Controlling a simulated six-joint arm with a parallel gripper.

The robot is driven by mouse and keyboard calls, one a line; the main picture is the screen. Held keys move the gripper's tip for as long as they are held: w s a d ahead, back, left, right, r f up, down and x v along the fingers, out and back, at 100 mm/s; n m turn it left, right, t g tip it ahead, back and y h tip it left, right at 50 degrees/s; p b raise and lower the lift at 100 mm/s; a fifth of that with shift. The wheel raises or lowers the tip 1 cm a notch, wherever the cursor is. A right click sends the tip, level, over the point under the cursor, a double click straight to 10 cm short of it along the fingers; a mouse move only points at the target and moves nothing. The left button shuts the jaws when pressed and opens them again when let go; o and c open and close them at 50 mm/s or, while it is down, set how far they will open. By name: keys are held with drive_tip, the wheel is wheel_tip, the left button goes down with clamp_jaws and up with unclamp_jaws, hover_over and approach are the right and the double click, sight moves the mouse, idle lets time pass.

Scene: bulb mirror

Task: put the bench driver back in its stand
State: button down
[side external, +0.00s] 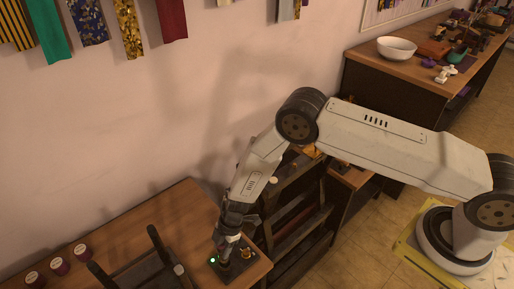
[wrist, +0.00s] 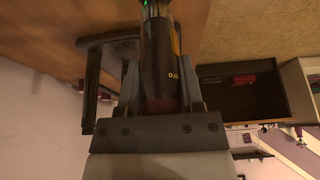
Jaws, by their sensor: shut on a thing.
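My gripper (side external: 231,226) points down over the right end of the wooden table in the side view. It is shut on the bench driver, a dark cylinder (wrist: 158,62) with pale lettering, seen between the two fingers in the wrist view. A dark flat base, apparently the stand (side external: 236,270), lies on the table directly below my gripper. A green light glows beside the gripper's tip, and a small orange part shows at the right of the base. The driver's lower end is hidden, so I cannot tell whether it touches or enters the stand.
A black upright frame (side external: 140,268) stands on the table left of my gripper. Several dark-red spools (side external: 59,266) line the table's left part. A dark shelf unit (side external: 298,205) stands just right of the table. A white bowl (side external: 396,48) sits on the far bench.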

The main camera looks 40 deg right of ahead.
drive_tip(key=shift+f, duration=0.2)
drive_tip(key=shift+c, duration=0.7)
unclamp_jaws()
drive_tip(key=shift+r, duration=0.1)
drive_tip(key=v, duration=0.7)
drive_tip(key=shift+r, duration=0.2)
idle(0.5)
